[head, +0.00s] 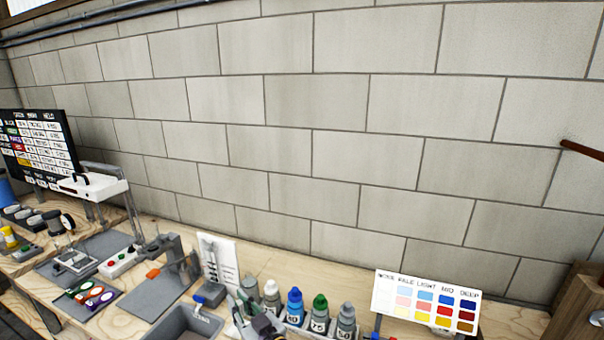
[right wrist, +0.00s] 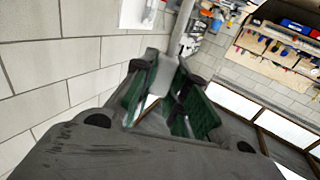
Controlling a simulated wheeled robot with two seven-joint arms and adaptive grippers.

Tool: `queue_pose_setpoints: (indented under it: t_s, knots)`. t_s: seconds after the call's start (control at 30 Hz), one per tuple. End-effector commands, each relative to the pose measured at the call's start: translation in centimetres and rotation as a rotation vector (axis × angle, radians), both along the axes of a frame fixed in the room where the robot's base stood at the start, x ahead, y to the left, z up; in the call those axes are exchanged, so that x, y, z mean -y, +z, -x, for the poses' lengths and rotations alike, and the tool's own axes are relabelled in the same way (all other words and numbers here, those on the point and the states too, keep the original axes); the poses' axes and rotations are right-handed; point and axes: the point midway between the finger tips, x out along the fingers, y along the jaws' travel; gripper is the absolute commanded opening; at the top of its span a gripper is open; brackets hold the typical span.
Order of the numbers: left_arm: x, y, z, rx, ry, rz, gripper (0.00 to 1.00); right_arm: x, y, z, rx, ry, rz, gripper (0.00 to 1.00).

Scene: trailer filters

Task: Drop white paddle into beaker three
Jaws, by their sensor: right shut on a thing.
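My right gripper (head: 249,305) is low in the head view, over the bench beside the row of bottles, and only partly shows. Most of the paddle is hidden by the fingers. I cannot make out beaker three in either view. My left gripper is not in view.
A white card (head: 218,262) stands behind. The block wall (head: 350,150) closes off the back.

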Motion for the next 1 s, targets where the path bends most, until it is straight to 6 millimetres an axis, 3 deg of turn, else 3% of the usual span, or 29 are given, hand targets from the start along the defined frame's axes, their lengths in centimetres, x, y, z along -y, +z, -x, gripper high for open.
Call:
queue_pose_setpoints:
  t_s: [0.3,0.33,0.53,1.0]
  knots:
    - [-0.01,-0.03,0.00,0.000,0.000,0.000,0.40,0.01,0.00,-0.01,0.000,0.000,0.000,0.00]
    - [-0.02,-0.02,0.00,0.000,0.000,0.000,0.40,0.01,0.00,-0.01,0.000,0.000,0.000,0.16]
    - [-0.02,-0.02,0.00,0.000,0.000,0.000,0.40,0.01,0.00,-0.01,0.000,0.000,0.000,0.40]
    - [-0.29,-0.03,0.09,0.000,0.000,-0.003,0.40,0.29,-0.05,0.28,0.000,0.000,0.000,0.40]
